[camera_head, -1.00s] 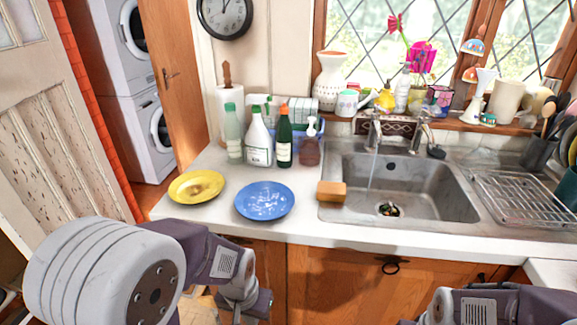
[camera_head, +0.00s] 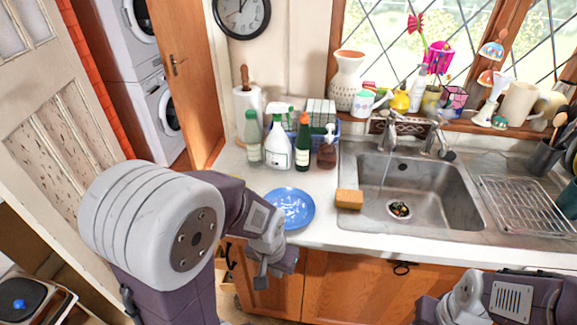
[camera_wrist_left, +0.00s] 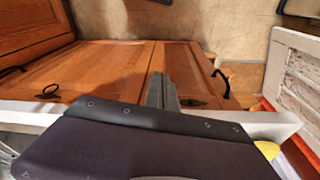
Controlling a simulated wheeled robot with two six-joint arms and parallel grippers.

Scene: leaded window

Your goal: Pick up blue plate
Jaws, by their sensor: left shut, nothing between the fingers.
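The blue plate (camera_head: 292,208) has white marks and lies flat on the white countertop, left of the sink. My left arm overlaps its left side in the head view. My left gripper (camera_head: 275,264) is below and in front of the plate, outside the counter's front edge, apart from the plate. It is shut and empty. In the left wrist view its closed fingers (camera_wrist_left: 162,92) show against the wooden cabinet doors. The plate is not visible in that view. My right arm is at the lower right of the head view, but its gripper cannot be made out.
A sponge (camera_head: 349,199) lies right of the plate, beside the sink (camera_head: 440,192). Several bottles, including a green one (camera_head: 303,146), stand behind the plate. A yellow plate's edge (camera_wrist_left: 268,149) shows in the left wrist view. Cabinet doors (camera_head: 345,285) are below the counter.

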